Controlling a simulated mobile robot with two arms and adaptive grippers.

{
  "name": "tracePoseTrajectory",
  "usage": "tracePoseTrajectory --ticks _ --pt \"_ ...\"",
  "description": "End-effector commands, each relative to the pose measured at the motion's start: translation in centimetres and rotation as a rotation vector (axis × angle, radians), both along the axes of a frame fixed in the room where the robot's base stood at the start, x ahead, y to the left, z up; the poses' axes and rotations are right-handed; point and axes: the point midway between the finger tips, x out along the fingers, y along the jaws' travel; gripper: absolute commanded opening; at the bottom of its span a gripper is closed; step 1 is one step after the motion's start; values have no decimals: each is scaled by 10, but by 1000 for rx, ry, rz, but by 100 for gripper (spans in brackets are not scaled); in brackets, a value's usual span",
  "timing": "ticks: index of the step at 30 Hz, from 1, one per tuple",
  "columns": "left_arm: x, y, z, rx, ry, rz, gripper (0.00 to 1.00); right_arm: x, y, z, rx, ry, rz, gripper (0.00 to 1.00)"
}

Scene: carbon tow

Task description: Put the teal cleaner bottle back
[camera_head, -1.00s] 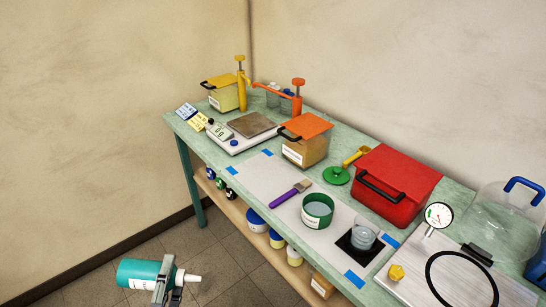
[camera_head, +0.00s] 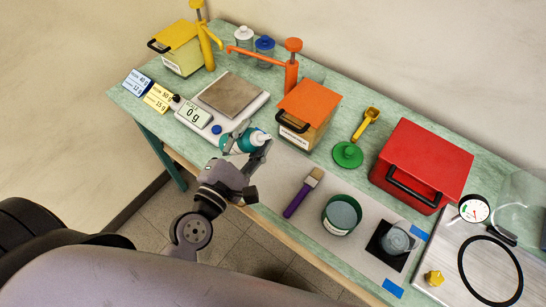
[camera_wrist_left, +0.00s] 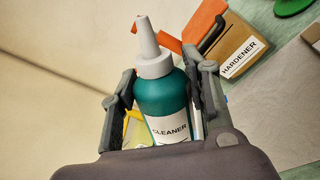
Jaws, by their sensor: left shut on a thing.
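The teal cleaner bottle (camera_wrist_left: 163,97) has a white nozzle cap and a white label reading CLEANER. My left gripper (camera_wrist_left: 160,88) is shut on it, with one finger on each side of its body. In the head view the bottle (camera_head: 233,143) lies tilted in my left gripper (camera_head: 247,148), over the bench beside the scale's front right corner. My right gripper is in neither view.
The scale (camera_head: 222,107), reading 0 g, and the orange-lidded hardener box (camera_head: 307,112) are close by. Yellow and orange pumps (camera_head: 291,67) rise behind.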

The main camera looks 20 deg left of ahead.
Motion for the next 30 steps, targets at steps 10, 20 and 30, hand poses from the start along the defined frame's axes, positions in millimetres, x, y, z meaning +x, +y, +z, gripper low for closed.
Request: tracePoseTrajectory --ticks 10,20,30 --pt "33 -23 75 -727 178 -141 0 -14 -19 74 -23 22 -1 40" --pt "39 -29 43 -825 227 -171 0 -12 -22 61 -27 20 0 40" --pt "39 -29 -48 -827 222 -168 0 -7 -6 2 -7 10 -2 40"
